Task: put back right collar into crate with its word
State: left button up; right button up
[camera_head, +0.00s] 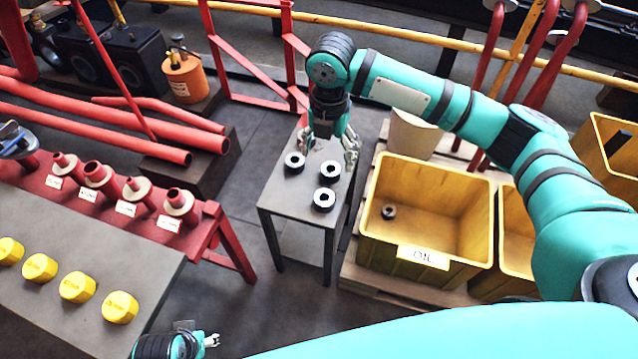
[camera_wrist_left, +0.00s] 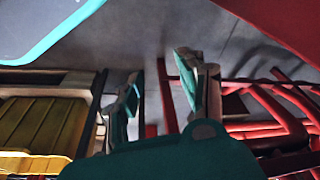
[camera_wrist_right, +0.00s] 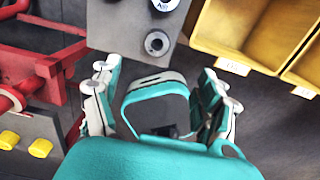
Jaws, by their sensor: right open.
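Three dark collars with pale rims stand on a small grey table: one at the left (camera_head: 294,162), one at the right (camera_head: 330,171), one at the front (camera_head: 324,199). Another dark collar (camera_head: 388,211) lies inside the yellow crate labelled OIL (camera_head: 423,257). My right gripper (camera_head: 331,147) is open and empty above the table's far part, near the collars. My left gripper (camera_head: 211,341) is low at the bottom edge; its fingers (camera_wrist_left: 160,90) stand apart, empty.
More yellow crates (camera_head: 515,238) stand to the right; their words are not readable in the head view. A red bench (camera_head: 215,222) with labelled red fittings and a grey table (camera_head: 60,325) with yellow caps are at left. Red pipes (camera_head: 110,128) lie behind. Dark floor separates the tables.

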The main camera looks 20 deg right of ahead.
jog(key=b, duration=0.3)
send_over(324, 196)
jog(key=s, duration=0.2)
notch_tip(324, 196, down, 11)
jog(key=shift+w, duration=0.15)
jog(key=shift+f, duration=0.5)
jog(key=f, duration=0.1)
jog(key=f+b, duration=0.2)
jog(key=shift+w+a+f, duration=0.2)
jog(key=shift+a+f, duration=0.05)
jog(key=shift+f, duration=0.8)
jog(key=c, duration=1.5)
pick_arm(q)
notch_tip(324, 196, up, 8)
jog(key=t, duration=0.2)
jog(key=shift+w+d+r, duration=0.15)
jog(key=shift+w, duration=0.15)
pick_arm(e)
jog(key=shift+r, duration=0.1)
grip_shut()
jog(key=shift+r, duration=0.15)
